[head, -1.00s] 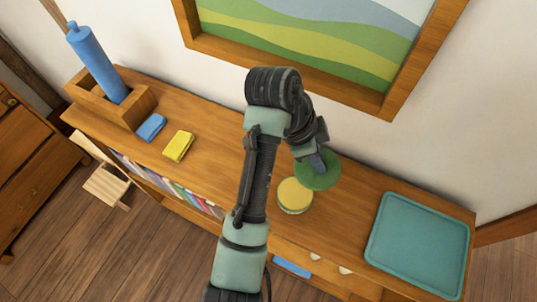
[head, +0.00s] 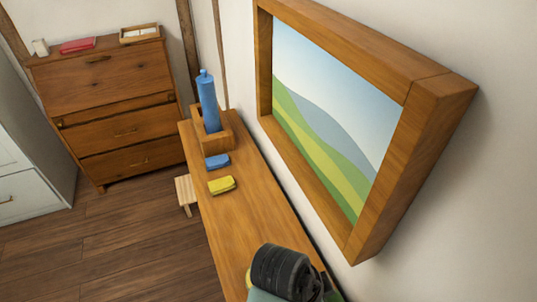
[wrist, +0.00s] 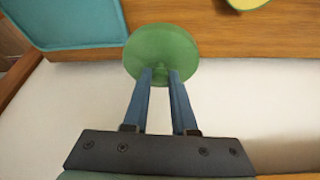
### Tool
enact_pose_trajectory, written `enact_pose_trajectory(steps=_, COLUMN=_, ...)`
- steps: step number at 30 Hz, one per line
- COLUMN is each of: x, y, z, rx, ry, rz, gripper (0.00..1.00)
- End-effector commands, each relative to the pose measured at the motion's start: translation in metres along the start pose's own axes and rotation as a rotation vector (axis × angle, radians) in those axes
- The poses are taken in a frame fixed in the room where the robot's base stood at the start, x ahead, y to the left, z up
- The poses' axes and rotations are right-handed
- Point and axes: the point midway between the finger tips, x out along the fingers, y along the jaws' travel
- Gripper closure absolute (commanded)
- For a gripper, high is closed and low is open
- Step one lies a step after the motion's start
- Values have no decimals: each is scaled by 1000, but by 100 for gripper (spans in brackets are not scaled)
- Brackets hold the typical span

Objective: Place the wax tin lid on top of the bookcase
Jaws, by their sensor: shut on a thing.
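The round green wax tin lid (wrist: 162,42) is in the wrist view, between the two fingertips of my gripper (wrist: 160,73), which is shut on it. The lid shows in front of the bookcase top's wall-side edge; its height above it is hard to tell. The wooden bookcase top (head: 243,218) runs along the wall in the head view. A yellow-topped round tin (wrist: 247,4) is cut off at the top of the wrist view. In the head view only a sliver of green (head: 335,295) shows beside my arm, and my gripper is hidden.
A teal tray (wrist: 65,22) lies on the bookcase top. A framed picture (head: 375,235) juts from the wall. Bare wood lies between the yellow block and my arm.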

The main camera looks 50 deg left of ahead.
Motion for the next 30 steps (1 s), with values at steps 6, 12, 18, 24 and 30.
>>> enact_pose_trajectory(steps=6, x=0, y=-1, z=4, rx=-13, ry=-3, rz=-6, gripper=100)
enact_pose_trajectory(steps=12, x=29, y=1, z=16, rx=-14, ry=-6, rz=0, gripper=100)
enact_pose_trajectory(steps=18, x=52, y=0, z=25, rx=-11, ry=-3, rz=-4, gripper=100)
enact_pose_trajectory(steps=24, x=76, y=0, z=36, rx=-12, ry=-4, rz=-1, gripper=100)
enact_pose_trajectory(steps=30, x=91, y=0, z=41, rx=-10, ry=-2, rz=-5, gripper=100)
